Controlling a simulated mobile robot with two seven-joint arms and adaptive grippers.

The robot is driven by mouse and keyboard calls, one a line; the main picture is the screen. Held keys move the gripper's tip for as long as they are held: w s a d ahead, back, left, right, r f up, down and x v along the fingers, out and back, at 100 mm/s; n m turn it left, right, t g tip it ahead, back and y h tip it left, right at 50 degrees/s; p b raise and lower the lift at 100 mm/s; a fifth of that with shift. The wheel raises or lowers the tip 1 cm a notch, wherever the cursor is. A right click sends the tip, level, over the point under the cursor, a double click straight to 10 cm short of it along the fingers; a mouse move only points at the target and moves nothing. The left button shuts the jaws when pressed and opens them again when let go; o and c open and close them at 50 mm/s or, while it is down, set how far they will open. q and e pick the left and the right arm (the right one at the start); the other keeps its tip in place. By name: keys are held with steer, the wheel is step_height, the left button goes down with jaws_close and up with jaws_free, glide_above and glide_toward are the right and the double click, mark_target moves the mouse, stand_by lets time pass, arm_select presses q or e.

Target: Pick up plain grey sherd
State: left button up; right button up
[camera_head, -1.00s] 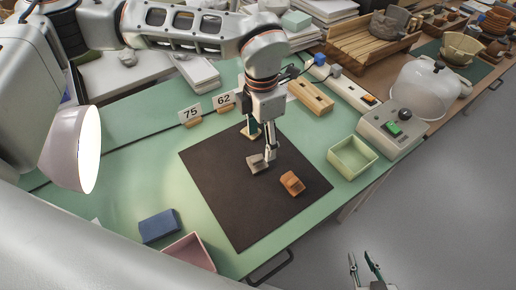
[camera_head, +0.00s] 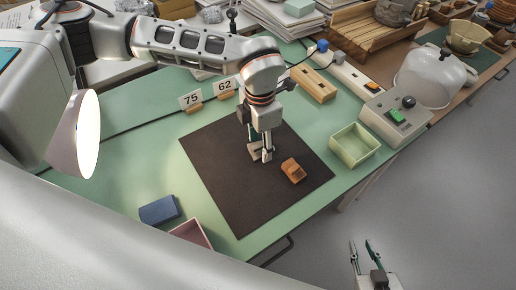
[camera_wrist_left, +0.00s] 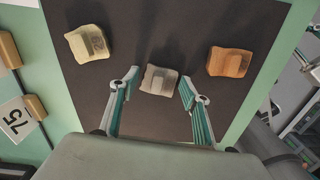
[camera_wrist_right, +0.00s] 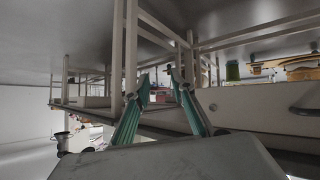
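The plain grey sherd (camera_wrist_left: 160,80) lies on the dark mat (camera_wrist_left: 165,123). In the left wrist view it sits between the fingertips of my left gripper (camera_wrist_left: 159,82), which is open. I cannot tell whether the fingers touch it. In the head view my left gripper (camera_head: 262,153) points down over the mat and mostly hides the grey sherd. My right gripper (camera_head: 366,246) is open and empty, over the floor away from the table; its fingers show apart in the right wrist view (camera_wrist_right: 163,82).
An orange-brown sherd (camera_wrist_left: 229,62) lies right of the grey one, a cream sherd (camera_wrist_left: 88,44) left. A pale green tray (camera_head: 355,146) stands right of the mat. A lamp (camera_head: 76,135) stands left.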

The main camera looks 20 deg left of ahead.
mark_target(260, 146)
arm_select(q)
steer(key=c, duration=0.6)
step_height(260, 146, up, 20)
steer(key=p, duration=0.2)
